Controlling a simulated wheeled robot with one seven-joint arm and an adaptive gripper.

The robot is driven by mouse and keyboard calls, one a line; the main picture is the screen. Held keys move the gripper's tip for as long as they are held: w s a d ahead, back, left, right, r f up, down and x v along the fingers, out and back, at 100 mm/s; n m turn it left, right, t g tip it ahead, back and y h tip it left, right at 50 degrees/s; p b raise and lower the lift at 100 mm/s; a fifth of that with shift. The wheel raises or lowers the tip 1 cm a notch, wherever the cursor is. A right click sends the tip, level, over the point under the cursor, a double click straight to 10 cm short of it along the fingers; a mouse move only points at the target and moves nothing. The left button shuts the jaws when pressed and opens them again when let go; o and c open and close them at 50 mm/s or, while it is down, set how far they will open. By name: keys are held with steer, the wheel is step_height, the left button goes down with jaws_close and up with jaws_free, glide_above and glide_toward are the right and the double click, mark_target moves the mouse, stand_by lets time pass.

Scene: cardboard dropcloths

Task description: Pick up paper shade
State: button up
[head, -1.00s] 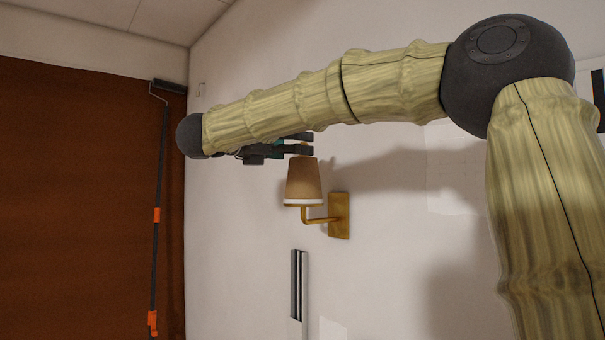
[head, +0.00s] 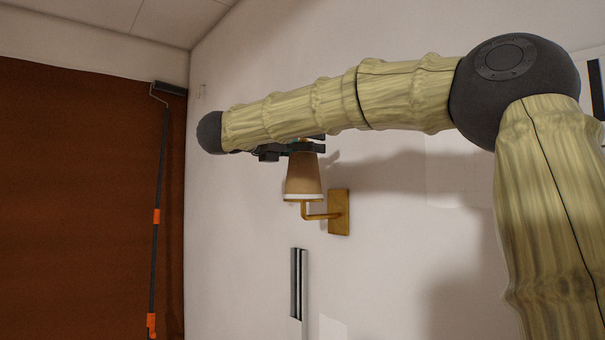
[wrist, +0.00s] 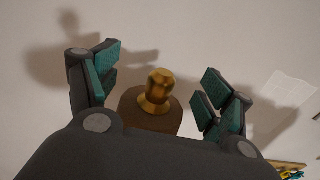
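The paper shade (head: 303,178) is a tan tapered cup shape with a white band at its lower rim. It sits upright on a brass wall sconce (head: 339,212). In the wrist view the shade's brown top (wrist: 135,112) shows below a brass finial (wrist: 159,92). My gripper (head: 308,147) is at the top of the shade in the head view. In the wrist view my gripper (wrist: 152,92) is open, with one teal-padded finger on each side of the finial and a gap to both. The shade's lower part is hidden there by the gripper body.
The white wall (head: 400,240) stands close behind the sconce. A dark and silver strip (head: 299,285) is on the wall below. A long roller pole (head: 158,215) with orange parts stands at left by a brown panel (head: 80,200). Paper (wrist: 291,92) is at right in the wrist view.

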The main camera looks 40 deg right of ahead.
steer(key=c, duration=0.5)
steer(key=shift+r, duration=0.1)
steer(key=shift+r+p, duration=0.35)
steer(key=shift+r, duration=4)
